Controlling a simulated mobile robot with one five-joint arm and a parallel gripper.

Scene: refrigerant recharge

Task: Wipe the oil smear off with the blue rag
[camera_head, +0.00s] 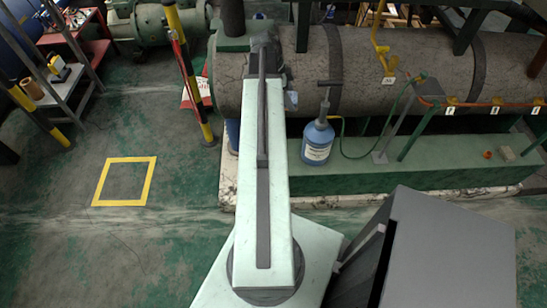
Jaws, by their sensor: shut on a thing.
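My arm reaches from the bottom middle up to the large grey horizontal vessel (400,65). My gripper (265,45), dark grey, is at the arm's far end, in front of the vessel's left part. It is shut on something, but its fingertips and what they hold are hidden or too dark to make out. I cannot pick out the blue rag for sure. I cannot tell the oil smear from the vessel's mottled surface, and part of the vessel is hidden behind my arm.
A blue bottle (317,142) stands right of my arm on the green plinth (420,176). A green hose (362,152) runs near it. A yellow-black post (187,70) stands left, beyond a yellow floor square (125,182). A grey cart (66,75) stands far left. Floor between is clear.

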